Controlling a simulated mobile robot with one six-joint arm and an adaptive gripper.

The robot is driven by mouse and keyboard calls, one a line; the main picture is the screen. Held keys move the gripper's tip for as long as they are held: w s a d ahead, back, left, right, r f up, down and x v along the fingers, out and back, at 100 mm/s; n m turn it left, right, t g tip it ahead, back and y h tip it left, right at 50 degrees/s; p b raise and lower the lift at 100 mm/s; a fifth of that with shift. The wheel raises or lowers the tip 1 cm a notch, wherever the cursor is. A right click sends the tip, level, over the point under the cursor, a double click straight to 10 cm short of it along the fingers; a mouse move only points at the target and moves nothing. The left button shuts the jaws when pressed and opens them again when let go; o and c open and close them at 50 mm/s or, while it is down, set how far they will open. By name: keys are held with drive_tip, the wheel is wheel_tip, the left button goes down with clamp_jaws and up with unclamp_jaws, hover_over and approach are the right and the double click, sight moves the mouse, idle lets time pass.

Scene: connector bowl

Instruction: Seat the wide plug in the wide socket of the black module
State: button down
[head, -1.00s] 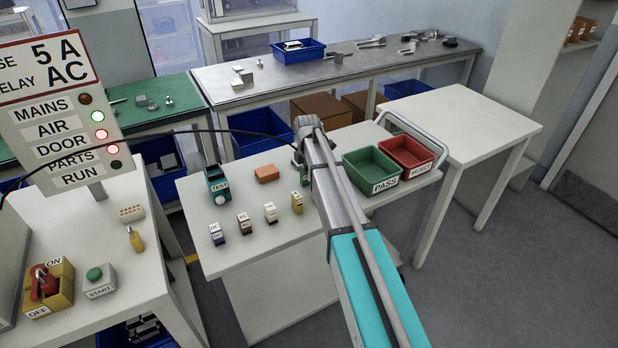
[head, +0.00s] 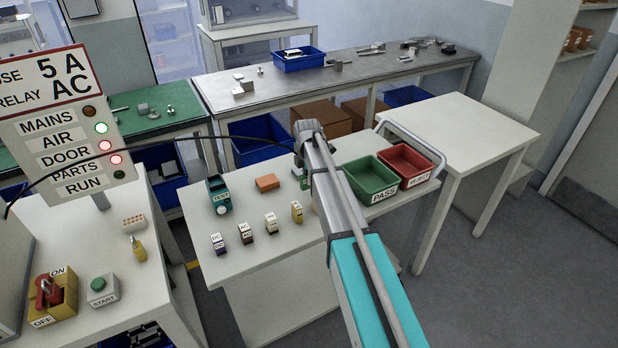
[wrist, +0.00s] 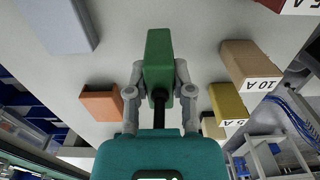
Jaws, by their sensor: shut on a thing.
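My gripper (wrist: 159,82) is shut on a green block (wrist: 159,50) in the wrist view, with a finger on each side of it. A dark stem shows between the fingers behind the block. In the head view, my arm reaches over the white table and hides most of the gripper; a small part of something green (head: 301,180) shows beside it. I cannot make out a wide plug, a black module or its wide socket in either view.
The white table bears an orange block (head: 267,182), a teal TEST unit (head: 219,194) and several labelled blocks, one yellow (head: 297,211). A green PASS tray (head: 371,179) and a red tray (head: 405,164) stand to the right.

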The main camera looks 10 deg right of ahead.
drive_tip(key=s+a+r+p, duration=0.4)
drive_tip(key=s+r+p, duration=0.5)
drive_tip(key=s, duration=0.4)
drive_tip(key=shift+s+r+p, duration=0.2)
drive_tip(key=shift+r+p, duration=0.1)
drive_tip(key=shift+r, duration=0.4)
drive_tip(key=shift+a, duration=0.15)
idle(0.4)
